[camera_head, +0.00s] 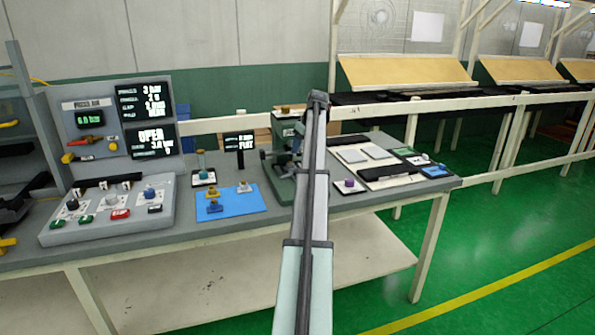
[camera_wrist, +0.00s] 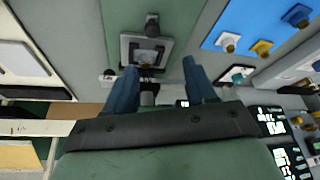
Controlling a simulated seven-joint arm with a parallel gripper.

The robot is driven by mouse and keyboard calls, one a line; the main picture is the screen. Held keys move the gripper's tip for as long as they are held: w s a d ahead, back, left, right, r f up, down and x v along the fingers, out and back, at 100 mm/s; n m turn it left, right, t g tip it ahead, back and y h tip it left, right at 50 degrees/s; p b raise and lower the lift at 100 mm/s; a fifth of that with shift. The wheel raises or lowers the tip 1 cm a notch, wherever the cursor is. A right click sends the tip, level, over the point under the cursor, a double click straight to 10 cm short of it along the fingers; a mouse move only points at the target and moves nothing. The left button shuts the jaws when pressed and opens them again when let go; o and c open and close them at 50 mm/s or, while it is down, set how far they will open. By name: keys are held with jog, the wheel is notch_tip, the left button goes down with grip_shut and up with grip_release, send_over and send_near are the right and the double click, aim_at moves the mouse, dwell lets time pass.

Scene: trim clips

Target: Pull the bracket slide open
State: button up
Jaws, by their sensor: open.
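A grey metal plate with a raised frame (camera_wrist: 130,52), which looks like the bracket slide, lies on the green base (camera_wrist: 184,20) of a press in the wrist view. A dark knob (camera_wrist: 152,27) stands at its upper edge. My gripper (camera_wrist: 159,64) is open, with its two blue fingers apart on either side of the plate's lower part. Nothing is seen held between them. I cannot tell the height of the fingers above the plate. In the head view the green press (camera_head: 281,160) stands on the bench, and my arm hides its right side and the slide.
A blue mat (camera_head: 228,207) with blue and yellow parts lies left of the press. A sloped grey panel (camera_head: 60,238) with knobs is farther left. Pale trays (camera_head: 352,156) and a small stand with a purple knob (camera_head: 349,184) are to the right. A small display (camera_head: 238,141) stands behind the mat.

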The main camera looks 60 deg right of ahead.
jog(key=x, duration=0.4)
jog(key=s+x, duration=0.1)
jog(key=x, duration=0.8)
jog(key=shift+s+d+f, duration=0.1)
jog(key=shift+d+f, duration=0.2)
jog(key=shift+d, duration=0.1)
grip_shut()
dwell(0.3)
